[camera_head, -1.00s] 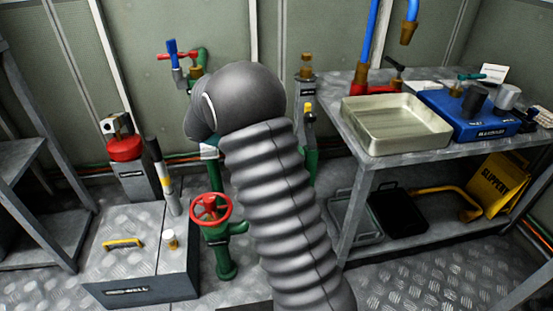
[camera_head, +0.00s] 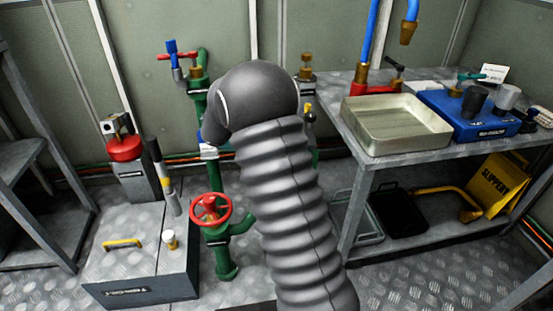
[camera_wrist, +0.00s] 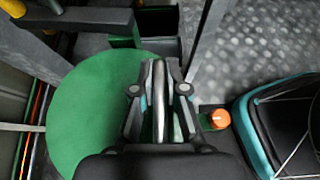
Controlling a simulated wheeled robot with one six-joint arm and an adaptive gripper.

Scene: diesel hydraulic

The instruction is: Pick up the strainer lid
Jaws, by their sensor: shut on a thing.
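In the wrist view my gripper (camera_wrist: 160,100) is shut on a narrow grey metal bar (camera_wrist: 159,76), which runs between its fingers. A large flat green disc, which looks like the strainer lid (camera_wrist: 85,110), lies under and to the left of the fingers. The bar appears to be its handle, but the joint between them is hidden by the gripper. Whether the disc touches what is beneath it cannot be told. In the head view my own dark ribbed arm hides the gripper and the lid.
A red handwheel (camera_head: 210,210) on a green valve stands left of my arm. A grey box (camera_head: 150,285) with a yellow handle is at lower left. A metal bench (camera_head: 350,130) with a tray (camera_head: 397,128) stands right. An orange knob (camera_wrist: 221,119) is right of my gripper.

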